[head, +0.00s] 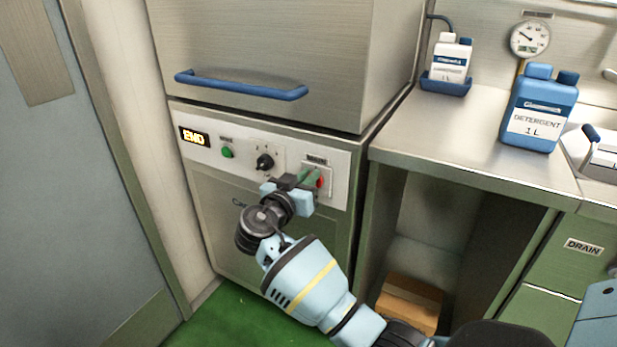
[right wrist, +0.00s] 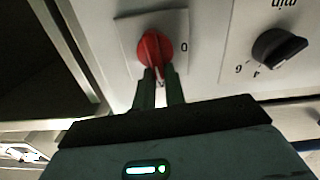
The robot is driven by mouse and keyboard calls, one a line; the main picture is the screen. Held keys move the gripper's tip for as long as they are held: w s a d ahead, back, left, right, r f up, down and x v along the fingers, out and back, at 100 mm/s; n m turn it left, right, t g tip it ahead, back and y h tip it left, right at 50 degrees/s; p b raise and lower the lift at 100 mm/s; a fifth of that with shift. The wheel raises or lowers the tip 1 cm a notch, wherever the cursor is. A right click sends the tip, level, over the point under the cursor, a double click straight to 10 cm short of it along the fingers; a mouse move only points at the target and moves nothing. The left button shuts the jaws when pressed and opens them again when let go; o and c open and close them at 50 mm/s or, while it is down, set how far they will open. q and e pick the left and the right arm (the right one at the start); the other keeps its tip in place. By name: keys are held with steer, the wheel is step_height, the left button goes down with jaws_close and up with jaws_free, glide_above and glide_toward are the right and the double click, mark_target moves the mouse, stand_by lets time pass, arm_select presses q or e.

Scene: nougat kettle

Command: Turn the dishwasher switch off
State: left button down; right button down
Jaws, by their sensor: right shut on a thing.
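The dishwasher (head: 215,235) stands in the middle of the head view with a pale control panel. Its red rotary switch (head: 320,182) is at the panel's right end, partly hidden by my gripper. In the right wrist view the red switch (right wrist: 154,48) sits on a light plate with a "0" mark to its right. My right gripper (head: 308,178) is at the switch. Its two green fingers (right wrist: 159,82) are shut on the switch's lower part, one on each side. My left gripper does not show.
A black dial (head: 265,162), a green button (head: 228,152) and a lit display (head: 194,137) are further left on the panel. A blue handle (head: 240,86) is above. A counter (head: 440,135) with a detergent jug (head: 538,110) is at right. A cardboard box (head: 408,303) is below it.

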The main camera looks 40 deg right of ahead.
steer(key=n+p, duration=0.1)
steer(key=n, duration=0.4)
steer(key=w+f+n+p, duration=0.1)
steer(key=n+p, duration=0.1)
steer(key=n, duration=0.4)
steer(key=w+a+f+n+p, duration=0.1)
steer(key=n+p, duration=0.1)
steer(key=n, duration=0.3)
steer(key=shift+f+n, duration=0.25)
steer(key=shift+n, duration=0.15)
steer(key=shift+p, duration=0.3)
steer(key=c, duration=1.5)
jaws_free()
steer(key=shift+o, duration=0.2)
steer(key=v, duration=0.7)
steer(key=shift+s+a, duration=0.15)
steer(key=shift+a, duration=0.2)
